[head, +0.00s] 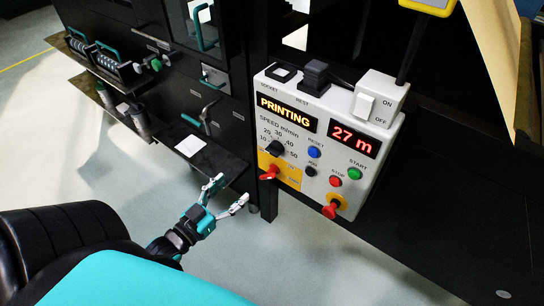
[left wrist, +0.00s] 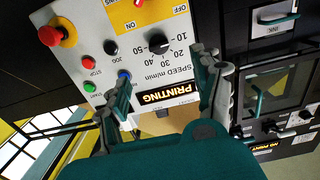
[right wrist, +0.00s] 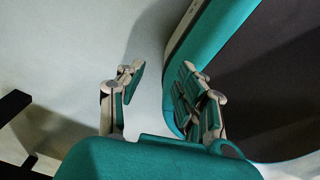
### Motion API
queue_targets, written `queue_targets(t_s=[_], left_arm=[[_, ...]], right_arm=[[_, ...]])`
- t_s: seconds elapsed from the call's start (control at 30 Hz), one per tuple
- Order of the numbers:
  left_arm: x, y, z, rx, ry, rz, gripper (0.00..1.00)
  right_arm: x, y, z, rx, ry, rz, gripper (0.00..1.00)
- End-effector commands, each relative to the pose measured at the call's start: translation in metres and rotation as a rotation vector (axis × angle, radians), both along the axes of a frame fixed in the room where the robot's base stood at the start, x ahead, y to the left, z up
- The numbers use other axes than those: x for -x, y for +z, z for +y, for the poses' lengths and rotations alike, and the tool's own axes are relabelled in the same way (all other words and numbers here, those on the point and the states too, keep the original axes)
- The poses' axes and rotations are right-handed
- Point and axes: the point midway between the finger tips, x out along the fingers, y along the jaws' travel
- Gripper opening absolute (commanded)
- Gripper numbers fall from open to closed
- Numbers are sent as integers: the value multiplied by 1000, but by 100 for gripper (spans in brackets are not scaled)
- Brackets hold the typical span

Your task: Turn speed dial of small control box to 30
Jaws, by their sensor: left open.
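The small white control box (head: 318,140) stands at the right of the head view, with lit displays "PRINTING" and "27 m". Its black speed dial (head: 274,148) sits on the left of the face, with 10 to 50 marked around it. Which mark it points at I cannot tell. In the left wrist view the dial (left wrist: 158,43) appears upside down beyond the fingers. My left gripper (head: 233,188) is open and empty, below and left of the box, apart from the dial. My right gripper (right wrist: 163,72) shows only in its wrist view, open with nothing between the fingers.
Near the dial are a red-handled yellow switch (head: 269,173), a blue button (head: 314,152), a green button (head: 355,173) and a red emergency knob (head: 330,211). A black machine with shelves (head: 150,95) stands at the left. The floor in front (head: 300,260) is clear.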

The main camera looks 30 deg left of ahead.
Motion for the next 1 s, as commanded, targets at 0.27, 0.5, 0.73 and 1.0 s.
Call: queue_targets(t_s=[0.27, 0.5, 0.73, 1.0], left_arm=[[-35, 11, -4, 3, -6, -26, 66], [-88, 11, -8, 2, -6, -25, 66], [-136, 10, -12, 2, -5, -23, 66], [-169, 9, -15, 3, -6, -20, 66]], right_arm=[[-4, 1, 3, -4, -4, -7, 36], [-2, 2, 23, -28, -5, -5, 36], [-2, 2, 16, -20, -1, -5, 36], [-2, 2, 8, -11, -3, -5, 36]])
